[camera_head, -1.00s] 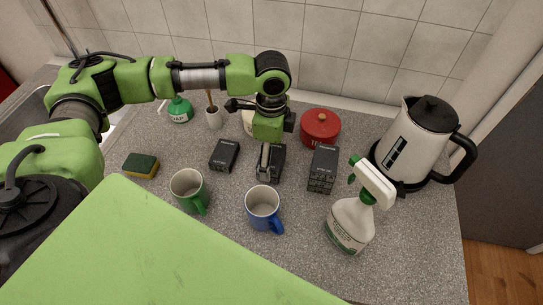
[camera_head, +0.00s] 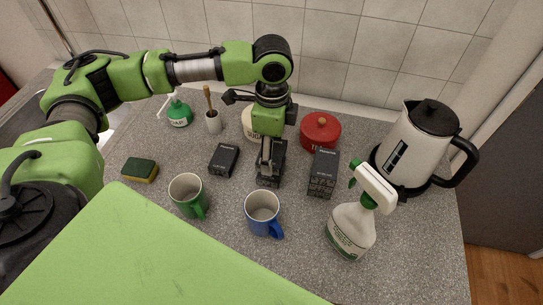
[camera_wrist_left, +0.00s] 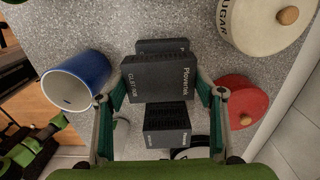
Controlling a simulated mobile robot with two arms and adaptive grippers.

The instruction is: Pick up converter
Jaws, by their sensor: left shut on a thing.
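Three black boxes with pale lettering are in the head view: a left one (camera_head: 224,160), a middle one (camera_head: 268,181) and a right one (camera_head: 323,174). My left gripper (camera_head: 271,158) points down and is shut on the middle box, the converter. In the left wrist view the held converter (camera_wrist_left: 160,82) sits between the two fingers of my left gripper (camera_wrist_left: 160,92) and looks nearer than the others. The left box (camera_wrist_left: 160,46) is partly hidden behind it. The right box (camera_wrist_left: 167,126) shows below it. My right gripper is not in view.
A blue mug (camera_head: 263,210) and a green mug (camera_head: 187,192) stand in front. A red canister (camera_head: 320,130) and a cream sugar canister (camera_head: 248,122) stand behind. A spray bottle (camera_head: 351,228) and a kettle (camera_head: 405,145) are at right, a sponge (camera_head: 140,169) at left.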

